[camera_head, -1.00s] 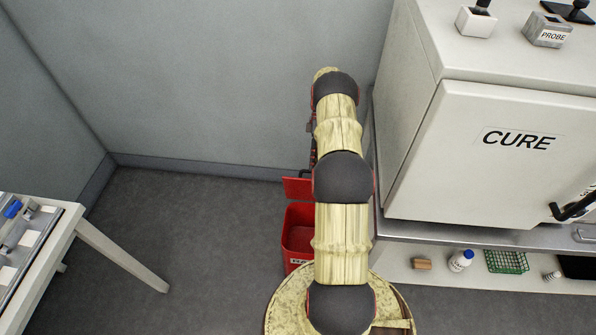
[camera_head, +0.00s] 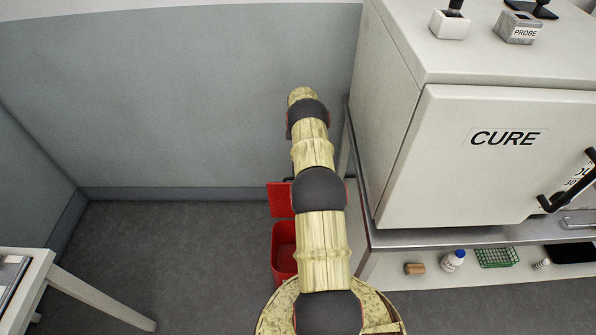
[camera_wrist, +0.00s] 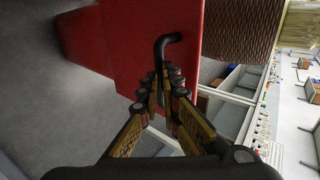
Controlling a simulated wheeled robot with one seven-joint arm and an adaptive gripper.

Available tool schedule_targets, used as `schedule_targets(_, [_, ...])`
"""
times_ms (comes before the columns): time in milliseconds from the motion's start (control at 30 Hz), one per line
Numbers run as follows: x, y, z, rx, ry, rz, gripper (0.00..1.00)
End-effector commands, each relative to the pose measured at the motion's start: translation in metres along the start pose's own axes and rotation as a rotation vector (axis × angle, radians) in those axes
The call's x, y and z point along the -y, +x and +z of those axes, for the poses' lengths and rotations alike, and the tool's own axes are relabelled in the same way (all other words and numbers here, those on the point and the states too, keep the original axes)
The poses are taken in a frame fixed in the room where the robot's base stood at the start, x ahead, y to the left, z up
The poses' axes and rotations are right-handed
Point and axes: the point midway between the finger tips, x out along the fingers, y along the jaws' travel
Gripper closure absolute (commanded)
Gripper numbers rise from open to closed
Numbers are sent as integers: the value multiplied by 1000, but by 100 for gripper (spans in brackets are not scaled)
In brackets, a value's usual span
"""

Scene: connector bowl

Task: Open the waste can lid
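The red waste can (camera_head: 284,262) stands on the floor left of my arm in the head view, its open top partly showing and its right side hidden by my arm. Its red lid (camera_head: 281,199) is raised at the back of the can. In the wrist view the red lid panel (camera_wrist: 125,40) fills the upper middle, with a black hooked handle (camera_wrist: 163,48) on it. My gripper (camera_wrist: 162,88) has its fingers closed in on the handle's stem, one on each side. My arm hides the gripper in the head view.
A white cabinet marked CURE (camera_head: 470,180) stands close on the right. A shelf below it holds a white bottle (camera_head: 453,260) and a green rack (camera_head: 496,257). A white table (camera_head: 95,300) is at lower left. The floor between is clear.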

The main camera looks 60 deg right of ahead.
Motion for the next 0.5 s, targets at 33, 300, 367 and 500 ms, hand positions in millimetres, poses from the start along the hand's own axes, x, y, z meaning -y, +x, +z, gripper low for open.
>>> schedule_targets(33, [-13,31,0,1,0,-29,100])
schedule_targets(300, [-13,31,0,1,-1,-30,81])
schedule_targets(367, [-13,31,0,1,0,-30,69])
schedule_targets(500, [-13,30,0,1,0,-28,61])
